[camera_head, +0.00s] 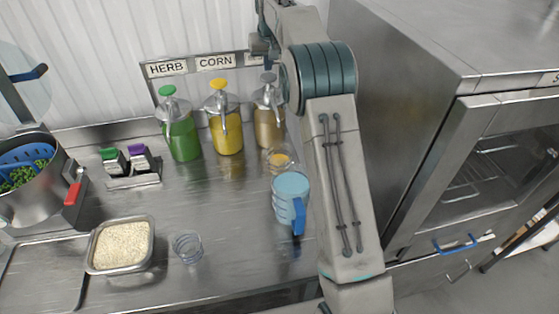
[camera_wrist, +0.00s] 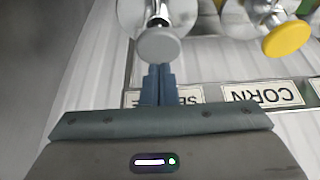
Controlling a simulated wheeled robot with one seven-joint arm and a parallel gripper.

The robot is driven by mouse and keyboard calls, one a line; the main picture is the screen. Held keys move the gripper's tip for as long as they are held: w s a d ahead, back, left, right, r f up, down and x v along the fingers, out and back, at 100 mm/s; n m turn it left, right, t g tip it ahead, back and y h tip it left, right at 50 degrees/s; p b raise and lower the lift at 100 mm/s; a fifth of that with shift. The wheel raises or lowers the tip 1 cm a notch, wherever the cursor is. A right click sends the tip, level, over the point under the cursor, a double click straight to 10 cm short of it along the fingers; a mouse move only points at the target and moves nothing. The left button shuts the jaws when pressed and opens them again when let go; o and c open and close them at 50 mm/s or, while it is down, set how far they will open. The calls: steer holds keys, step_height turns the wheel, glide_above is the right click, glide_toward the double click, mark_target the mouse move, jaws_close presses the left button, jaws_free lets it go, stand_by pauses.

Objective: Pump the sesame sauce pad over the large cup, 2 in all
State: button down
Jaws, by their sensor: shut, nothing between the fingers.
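The sesame sauce jar (camera_head: 268,128) is the brown one at the right of a row of three, with a grey pump pad (camera_head: 268,77) on top. In the wrist view the grey pad (camera_wrist: 158,45) lies just beyond the fingertips of my gripper (camera_wrist: 158,70). My gripper is shut and empty; whether it touches the pad I cannot tell. A clear cup (camera_head: 279,166) with something orange in it stands in front of the sesame jar, near its spout. Which cup is the large one is not certain; a smaller-looking clear cup (camera_head: 187,248) stands at front left.
A blue-handled jug (camera_head: 291,195) stands close to my arm. Green (camera_head: 184,140) and yellow (camera_head: 227,132) pump jars stand left of the sesame jar. A rice tray (camera_head: 150,248) and a pot (camera_head: 40,200) are at left. A steel cabinet (camera_head: 400,100) is at right. The mid-counter is clear.

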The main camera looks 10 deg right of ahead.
step_height(320, 180, up, 4)
steer(key=p, duration=0.3)
steer(key=shift+r, duration=0.75)
steer(key=shift+s, duration=0.1)
steer(key=s+r+b, duration=0.2)
steer(key=s+b, duration=0.2)
steer(key=s, duration=1.9)
steer(key=s+f+b, duration=0.1)
steer(key=s+f, duration=0.5)
steer(key=s, duration=0.6)
steer(key=s+f+b, duration=0.1)
steer(key=s+f, duration=0.5)
steer(key=s, duration=0.6)
steer(key=shift+s+f+g+b, duration=0.25)
steer(key=shift+f+g+b, duration=0.1)
steer(key=shift+f+g, duration=0.05)
